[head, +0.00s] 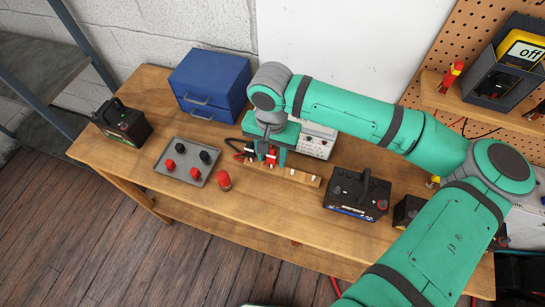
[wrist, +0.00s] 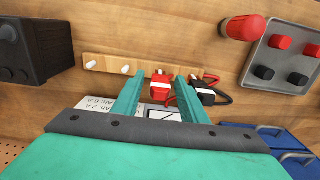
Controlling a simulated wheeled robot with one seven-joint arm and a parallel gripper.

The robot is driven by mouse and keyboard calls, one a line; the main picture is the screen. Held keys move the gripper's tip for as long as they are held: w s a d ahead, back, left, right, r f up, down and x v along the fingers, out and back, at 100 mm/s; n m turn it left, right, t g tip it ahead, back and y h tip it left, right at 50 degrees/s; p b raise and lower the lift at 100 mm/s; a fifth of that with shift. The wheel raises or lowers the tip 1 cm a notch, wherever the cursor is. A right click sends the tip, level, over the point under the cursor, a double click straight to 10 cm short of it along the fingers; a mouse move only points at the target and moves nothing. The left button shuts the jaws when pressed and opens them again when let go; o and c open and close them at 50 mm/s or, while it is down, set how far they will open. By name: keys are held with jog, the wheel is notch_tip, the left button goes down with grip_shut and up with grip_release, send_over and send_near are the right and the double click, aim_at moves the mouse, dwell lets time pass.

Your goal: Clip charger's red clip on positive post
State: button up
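My gripper (head: 270,155) points down over a wooden peg rail (head: 300,177). In the wrist view my gripper (wrist: 156,82) is open, its two teal fingers spread on either side of the red clip (wrist: 160,88); gaps show on both sides. The red clip also shows in the head view (head: 271,158), partly hidden by the fingers. The black clip (wrist: 205,94) lies just right of the right finger. The charger (head: 318,141) is a pale box behind the rail, partly hidden by my arm. A black battery (head: 357,194) with a handle stands right of the rail; its positive post is too small to tell.
A grey tray (head: 187,181) of red and black caps and a red cylinder (head: 224,180) stand left of the rail. A blue drawer box (head: 210,82) and another battery (head: 121,123) are farther left. A smaller dark battery (head: 406,210) stands at right. The front bench strip is clear.

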aim_at(272, 150)
jog(key=c, duration=0.8)
jog(key=shift+o, duration=0.2)
jog(key=shift+r, duration=0.1)
jog(key=shift+r, duration=1.95)
